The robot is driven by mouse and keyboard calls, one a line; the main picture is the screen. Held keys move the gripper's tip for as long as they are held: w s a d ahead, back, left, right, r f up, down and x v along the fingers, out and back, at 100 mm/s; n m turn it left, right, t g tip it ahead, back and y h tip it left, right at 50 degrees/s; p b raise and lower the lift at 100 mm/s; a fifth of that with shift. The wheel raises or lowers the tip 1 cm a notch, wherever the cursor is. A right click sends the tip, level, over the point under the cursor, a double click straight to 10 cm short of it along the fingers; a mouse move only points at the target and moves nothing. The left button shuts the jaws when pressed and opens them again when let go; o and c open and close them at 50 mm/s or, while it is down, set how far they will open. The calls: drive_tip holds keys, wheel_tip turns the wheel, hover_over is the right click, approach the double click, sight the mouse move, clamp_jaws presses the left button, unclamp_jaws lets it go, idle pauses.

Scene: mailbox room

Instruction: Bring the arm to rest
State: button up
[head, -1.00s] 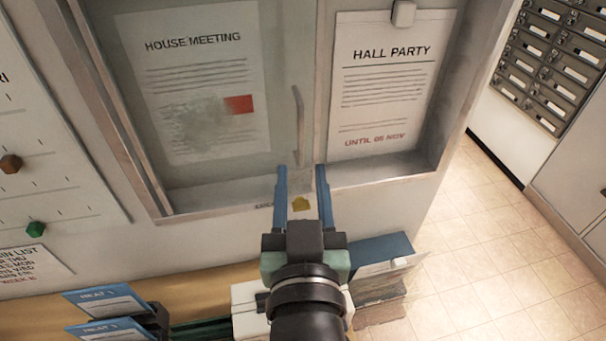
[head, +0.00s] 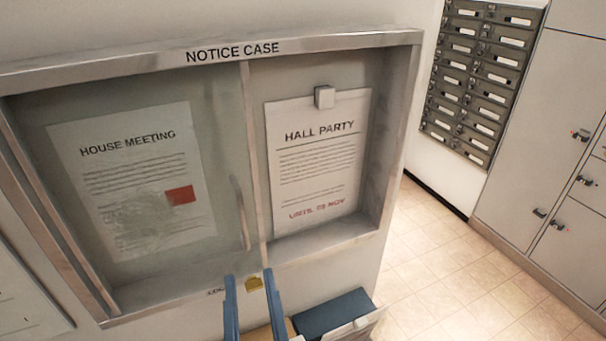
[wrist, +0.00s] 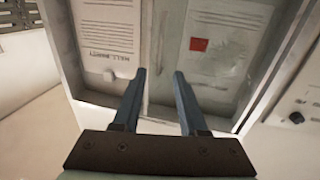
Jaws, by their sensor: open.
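My gripper (head: 250,295) shows at the bottom of the head view as two blue fingers, apart, with nothing between them. In the wrist view my gripper (wrist: 158,85) is also open and empty, its fingers pointing toward the notice case. The notice case (head: 333,40) is a metal-framed wall case just ahead of the fingers. The rest of my arm is out of the head view.
A blue-topped box (head: 335,313) is lower right. Mailboxes (head: 480,80) and open floor (head: 450,260) lie right.

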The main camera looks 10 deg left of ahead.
drive_tip(key=w+d+r+m+t+h+b, duration=0.1)
drive_tip(key=w+d+r+t+b, duration=0.15)
drive_tip(key=r, duration=0.45)
drive_tip(key=w+d+r+t+h+b, duration=0.2)
drive_tip(key=d+r+t+b, duration=0.2)
drive_tip(key=r, duration=0.3)
drive_tip(key=s+d+r+m+t+h+b, duration=0.1)
drive_tip(key=s+d+r+t+h, duration=0.1)
drive_tip(key=r, duration=0.4)
drive_tip(key=s+d+r+m+t+h+b, duration=0.1)
drive_tip(key=s+d+r+m+t+h, duration=0.1)
drive_tip(key=r, duration=0.4)
drive_tip(key=shift+s+d+m+b, duration=0.2)
drive_tip(key=shift+s+m+b, duration=0.1)
drive_tip(key=shift+s+b, duration=0.15)
